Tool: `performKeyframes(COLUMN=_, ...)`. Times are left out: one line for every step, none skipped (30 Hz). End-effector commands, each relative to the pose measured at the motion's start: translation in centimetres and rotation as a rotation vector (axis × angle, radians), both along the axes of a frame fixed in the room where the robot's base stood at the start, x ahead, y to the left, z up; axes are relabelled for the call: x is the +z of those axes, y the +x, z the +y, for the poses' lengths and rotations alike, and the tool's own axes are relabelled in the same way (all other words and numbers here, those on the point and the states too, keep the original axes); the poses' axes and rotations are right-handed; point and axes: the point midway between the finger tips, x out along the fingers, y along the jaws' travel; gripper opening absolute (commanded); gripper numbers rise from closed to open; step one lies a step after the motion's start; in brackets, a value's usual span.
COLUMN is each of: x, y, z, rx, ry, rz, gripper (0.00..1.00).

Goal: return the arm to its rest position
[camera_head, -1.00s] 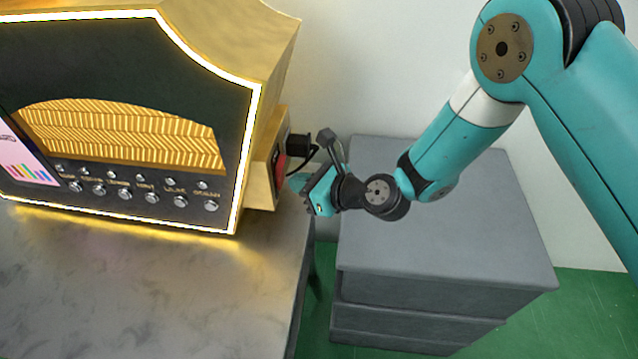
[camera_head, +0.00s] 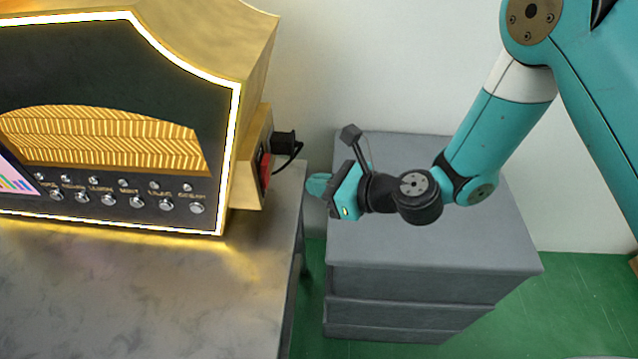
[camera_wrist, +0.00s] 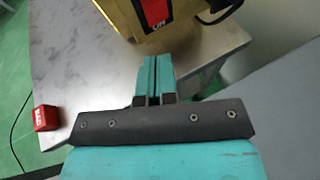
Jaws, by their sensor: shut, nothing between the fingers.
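My gripper (camera_head: 318,185) is at the end of my teal arm, between the gold vending machine and the grey cabinet. It points left toward the machine's side and is apart from it. In the wrist view my gripper (camera_wrist: 157,75) has its two teal fingers together with nothing between them. My forearm reaches in from the upper right, over the grey cabinet.
The gold perfume machine (camera_head: 250,50) stands on a marble-topped counter (camera_head: 140,290). A red switch (camera_wrist: 155,12) and a black plug (camera_head: 284,142) are on its side. A grey cabinet (camera_head: 430,255) stands at right. A red cube (camera_wrist: 46,118) shows in the wrist view.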

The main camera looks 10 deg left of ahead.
Motion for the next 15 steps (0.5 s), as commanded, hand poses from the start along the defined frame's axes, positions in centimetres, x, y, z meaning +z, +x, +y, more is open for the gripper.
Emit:
performKeyframes(x=0.02, y=-0.01, z=-0.03, rx=0.0, ry=0.0, rz=0.0, gripper=0.0)
performKeyframes(x=0.02, y=-0.01, z=-0.03, rx=0.0, ry=0.0, rz=0.0, gripper=0.0)
performKeyframes(x=0.02, y=-0.02, z=-0.03, rx=0.0, ry=0.0, rz=0.0, gripper=0.0)
performKeyframes(x=0.02, y=-0.02, z=-0.02, rx=0.0, ry=0.0, rz=0.0, gripper=0.0)
performKeyframes(x=0.02, y=-0.02, z=-0.02, rx=0.0, ry=0.0, rz=-0.001, gripper=0.0)
performKeyframes(x=0.02, y=-0.01, z=-0.01, rx=0.0, ry=0.0, rz=0.0, gripper=0.0)
performKeyframes(x=0.02, y=-0.01, z=-0.01, rx=0.0, ry=0.0, rz=0.0, gripper=0.0)
performKeyframes(x=0.02, y=-0.01, z=-0.01, rx=0.0, ry=0.0, rz=0.0, gripper=0.0)
performKeyframes(x=0.01, y=-0.01, z=0.0, rx=0.0, ry=0.0, rz=0.0, gripper=0.0)
performKeyframes(x=0.01, y=-0.01, z=0.0, rx=0.0, ry=0.0, rz=0.0, gripper=0.0)
performKeyframes(x=0.01, y=-0.01, z=0.0, rx=0.0, ry=0.0, rz=0.0, gripper=0.0)
performKeyframes(x=0.01, y=-0.01, z=0.0, rx=0.0, ry=0.0, rz=0.0, gripper=0.0)
performKeyframes(x=0.09, y=-0.01, z=-0.01, rx=0.002, ry=-0.001, rz=-0.002, gripper=0.0)
performKeyframes(x=0.31, y=-0.02, z=0.0, rx=0.007, ry=-0.003, rz=-0.01, gripper=0.0)
performKeyframes(x=0.87, y=-0.05, z=0.0, rx=0.021, ry=-0.01, rz=-0.029, gripper=0.0)
